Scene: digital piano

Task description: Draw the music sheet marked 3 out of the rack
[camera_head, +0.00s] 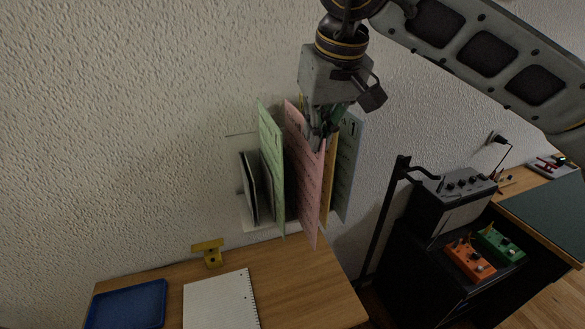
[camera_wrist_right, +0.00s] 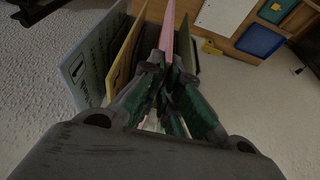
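Several music sheets stand side by side in a wall rack (camera_head: 249,212). From left to right they are a green sheet (camera_head: 271,170), a pink sheet (camera_head: 305,180), a yellow sheet (camera_head: 329,185) and a blue-green sheet (camera_head: 348,170) marked 1. No 3 is readable; the pink sheet's top corner is behind my gripper. My right gripper (camera_head: 317,143) reaches down to the pink sheet's upper edge. In the right wrist view the fingers (camera_wrist_right: 166,68) close around the pink sheet (camera_wrist_right: 168,35), with the yellow sheet (camera_wrist_right: 127,52) beside them. My left gripper is out of view.
Dark items (camera_head: 250,187) stand left of the green sheet. Below is a wooden desk (camera_head: 300,280) with a notebook (camera_head: 221,302), a blue tray (camera_head: 128,305) and a yellow object (camera_head: 209,251). To the right are a black stand (camera_head: 386,215), an amplifier (camera_head: 455,205) and pedals (camera_head: 470,259).

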